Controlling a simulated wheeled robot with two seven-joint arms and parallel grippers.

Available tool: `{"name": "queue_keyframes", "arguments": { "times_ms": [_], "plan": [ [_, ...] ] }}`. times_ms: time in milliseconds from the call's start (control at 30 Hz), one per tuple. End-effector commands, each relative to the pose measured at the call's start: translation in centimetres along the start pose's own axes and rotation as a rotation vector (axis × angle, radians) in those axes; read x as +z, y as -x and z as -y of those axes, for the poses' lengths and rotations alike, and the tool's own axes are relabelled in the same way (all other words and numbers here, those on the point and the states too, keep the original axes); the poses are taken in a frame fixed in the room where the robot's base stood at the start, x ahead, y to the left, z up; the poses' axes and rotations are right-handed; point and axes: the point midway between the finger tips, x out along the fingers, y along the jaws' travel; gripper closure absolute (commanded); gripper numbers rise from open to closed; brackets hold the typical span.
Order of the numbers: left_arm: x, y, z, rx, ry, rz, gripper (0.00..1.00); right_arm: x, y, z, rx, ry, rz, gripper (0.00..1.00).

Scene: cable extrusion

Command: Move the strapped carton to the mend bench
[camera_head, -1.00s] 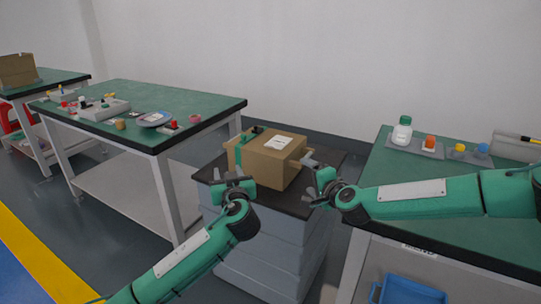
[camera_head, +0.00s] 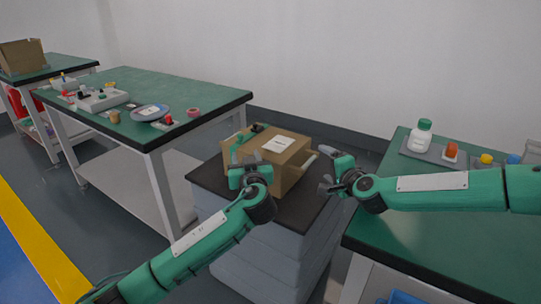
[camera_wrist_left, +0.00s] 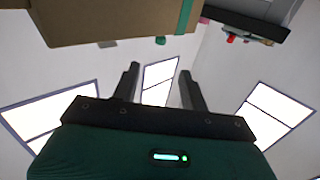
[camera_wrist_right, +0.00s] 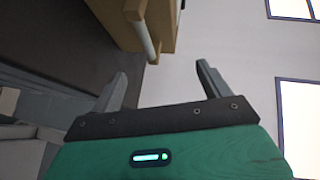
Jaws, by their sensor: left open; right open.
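The strapped carton (camera_head: 290,162) is a brown box with a white label on top and a green strap (camera_wrist_left: 184,14) at its left end. It sits on the dark top of a grey stand (camera_head: 212,174). A pale bar (camera_head: 308,160) juts from its right side; the right wrist view shows this bar (camera_wrist_right: 144,36) too. My left gripper (camera_head: 242,174) is open and empty, in front of the carton's left end. My right gripper (camera_head: 331,173) is open and empty, to the right of the carton and apart from it. I cannot tell which bench is the mend bench.
A green-topped bench (camera_head: 190,96) with small parts and a blue dish stands at left. A farther bench at far left holds another brown box (camera_head: 20,56). A right bench (camera_head: 400,235) holds a bottle (camera_head: 421,135) and small containers. Floor shows at left.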

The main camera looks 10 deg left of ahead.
Motion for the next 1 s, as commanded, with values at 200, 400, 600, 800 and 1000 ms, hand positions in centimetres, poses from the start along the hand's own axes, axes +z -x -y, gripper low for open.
{"name": "queue_keyframes", "arguments": {
  "times_ms": [200, 400, 600, 800, 1000],
  "plan": [
    [0.0, 0.0, 0.0, 0.000, 0.000, 0.000, 0.56, 0.0, 0.0, 0.0, 0.000, 0.000, 0.000, 0.20],
    [0.0, -1.4, 0.0, 0.000, -0.002, -0.002, 0.56, 0.1, -1.2, 0.0, -0.001, 0.001, 0.000, 0.20],
    [-0.1, -4.7, 0.0, -0.002, -0.003, -0.002, 0.56, 0.1, -4.1, -0.1, 0.000, 0.000, 0.000, 0.20],
    [-0.1, -8.1, 0.1, -0.002, -0.003, -0.002, 0.56, 0.1, -7.0, 0.0, 0.000, -0.001, -0.001, 0.20],
    [-0.1, -11.1, 0.0, -0.002, -0.002, -0.002, 0.56, 0.1, -9.6, -0.1, 0.000, -0.002, -0.001, 0.20]
  ]
}}
